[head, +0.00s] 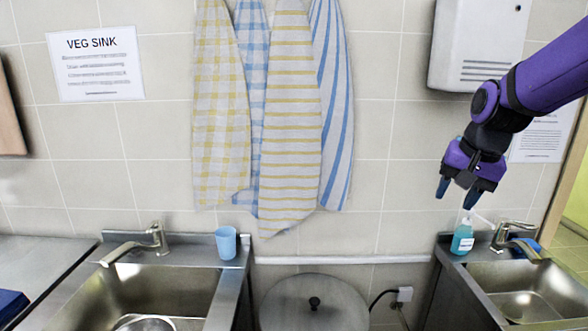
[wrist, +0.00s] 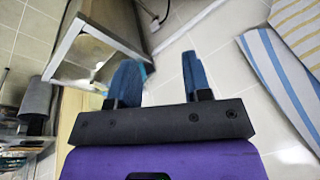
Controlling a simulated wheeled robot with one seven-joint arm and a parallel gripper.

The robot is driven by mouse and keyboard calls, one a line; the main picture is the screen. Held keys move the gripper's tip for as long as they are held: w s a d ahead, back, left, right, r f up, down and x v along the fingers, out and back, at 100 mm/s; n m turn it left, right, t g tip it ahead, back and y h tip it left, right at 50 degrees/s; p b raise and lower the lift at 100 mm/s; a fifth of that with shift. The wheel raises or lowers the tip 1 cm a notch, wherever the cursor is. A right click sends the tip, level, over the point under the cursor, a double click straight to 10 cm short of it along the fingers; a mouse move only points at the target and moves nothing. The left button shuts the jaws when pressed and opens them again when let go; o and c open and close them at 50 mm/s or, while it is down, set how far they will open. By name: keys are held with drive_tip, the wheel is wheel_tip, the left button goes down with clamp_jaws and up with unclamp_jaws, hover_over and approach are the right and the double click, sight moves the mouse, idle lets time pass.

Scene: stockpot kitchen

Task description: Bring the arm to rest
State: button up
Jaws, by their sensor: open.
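My purple arm (head: 548,78) reaches in from the upper right in the head view. My gripper (head: 456,200) points down, above and close to the soap bottle by the right sink in the picture. In the wrist view my gripper (wrist: 158,75) shows its two blue fingers apart, with nothing between them.
A teal soap bottle (head: 462,238) stands beside the right sink (head: 530,290). A blue cup (head: 226,243) stands by the left sink (head: 170,285). Towels (head: 285,110) and a white dispenser (head: 478,45) hang on the wall. A lidded pot (head: 314,304) sits between the sinks.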

drive_tip(key=s+r+n+t, duration=0.1)
drive_tip(key=s+r+n, duration=0.1)
drive_tip(key=s, duration=0.8)
drive_tip(key=s+r+n+t+h, duration=0.1)
drive_tip(key=s+r+n, duration=0.1)
drive_tip(key=s, duration=0.9)
drive_tip(key=shift+a+r+n, duration=0.15)
drive_tip(key=shift+a+n, duration=0.25)
drive_tip(key=shift+n, duration=0.5)
